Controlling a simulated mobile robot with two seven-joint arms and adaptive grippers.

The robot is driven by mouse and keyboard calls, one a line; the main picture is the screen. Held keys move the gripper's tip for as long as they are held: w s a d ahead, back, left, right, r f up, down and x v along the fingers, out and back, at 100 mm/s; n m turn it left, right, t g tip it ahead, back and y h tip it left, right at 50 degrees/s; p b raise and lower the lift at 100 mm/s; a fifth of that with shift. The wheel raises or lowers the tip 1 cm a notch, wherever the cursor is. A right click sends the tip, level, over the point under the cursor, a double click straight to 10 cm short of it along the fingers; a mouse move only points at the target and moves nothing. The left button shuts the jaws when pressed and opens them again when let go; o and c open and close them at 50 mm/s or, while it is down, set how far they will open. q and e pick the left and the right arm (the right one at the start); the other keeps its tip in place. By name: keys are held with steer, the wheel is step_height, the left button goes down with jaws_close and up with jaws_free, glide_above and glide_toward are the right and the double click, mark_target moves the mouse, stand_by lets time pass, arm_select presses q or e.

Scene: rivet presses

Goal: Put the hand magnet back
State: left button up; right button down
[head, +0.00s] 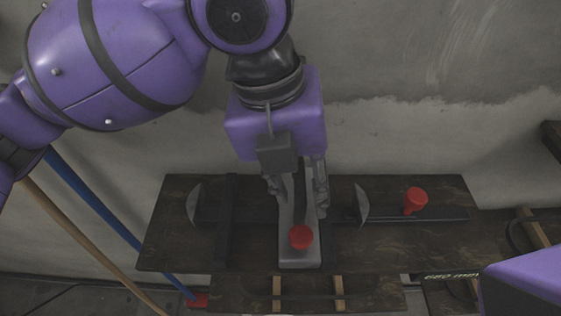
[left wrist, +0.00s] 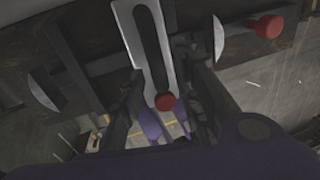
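A long pale grey slotted piece with a dark slot and a red knob (head: 301,237) lies on a dark wooden shelf (head: 180,235). It also shows in the left wrist view (left wrist: 158,70). A dark bar (head: 440,213) with half-round grey plates and a second red knob (head: 415,200) runs across the shelf. I cannot tell for sure which piece is the hand magnet. My left gripper (head: 299,195) points down over the slotted piece, its fingers spread, one to each side of it. I cannot tell whether they touch it. My right gripper is out of view.
A concrete wall (head: 420,70) stands close behind the shelf. Blue (head: 90,200) and wooden (head: 80,235) poles lean at the left. A lower shelf (head: 375,293) sits in front. Part of my right arm shows at the lower right.

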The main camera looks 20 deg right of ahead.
mark_target(283, 211)
arm_select(q)
steer(key=v, duration=1)
steer(key=shift+r+p, duration=0.15)
steer(key=shift+p, duration=0.3)
steer(key=shift+s, duration=0.1)
